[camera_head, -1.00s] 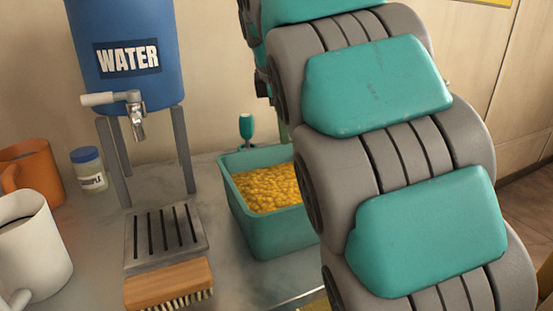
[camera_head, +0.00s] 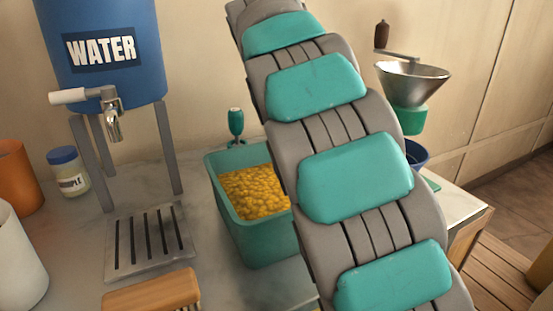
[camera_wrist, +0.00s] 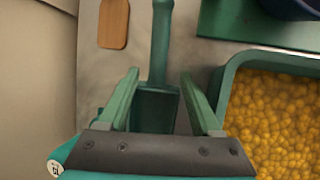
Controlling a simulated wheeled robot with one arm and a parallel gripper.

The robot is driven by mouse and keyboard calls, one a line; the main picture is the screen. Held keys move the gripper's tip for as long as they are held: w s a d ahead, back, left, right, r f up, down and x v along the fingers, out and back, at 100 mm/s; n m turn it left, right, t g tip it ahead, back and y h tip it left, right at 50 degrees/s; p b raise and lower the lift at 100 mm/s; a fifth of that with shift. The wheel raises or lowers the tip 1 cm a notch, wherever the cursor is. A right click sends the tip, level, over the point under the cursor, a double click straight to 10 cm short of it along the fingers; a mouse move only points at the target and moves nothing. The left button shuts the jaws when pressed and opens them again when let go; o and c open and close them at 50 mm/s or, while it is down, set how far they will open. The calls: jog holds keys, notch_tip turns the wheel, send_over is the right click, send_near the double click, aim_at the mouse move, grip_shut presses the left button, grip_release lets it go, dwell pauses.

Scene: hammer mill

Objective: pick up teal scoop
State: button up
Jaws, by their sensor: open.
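The teal scoop (camera_wrist: 157,105) lies in the wrist view with its handle pointing up the picture and its hollow pan lower down. My gripper (camera_wrist: 160,82) is open, with one green finger on each side of the scoop. I cannot tell whether the fingers touch it or how far above it they are. My gripper is hidden behind my arm in the head view.
The teal bin (camera_head: 222,187) of yellow kernels stands close beside the scoop, on the right in the wrist view. A hand mill (camera_head: 412,82) stands at the right. A blue water tank (camera_head: 103,85), drip tray (camera_head: 148,242), brush (camera_head: 152,291) and sample jar (camera_head: 68,172) are at the left.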

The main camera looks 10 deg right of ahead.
jog(key=x, duration=0.5)
jog(key=shift+w+d+f+p, duration=0.1)
jog(key=shift+w+p, duration=0.15)
jog(key=shift+p, duration=0.05)
grip_shut()
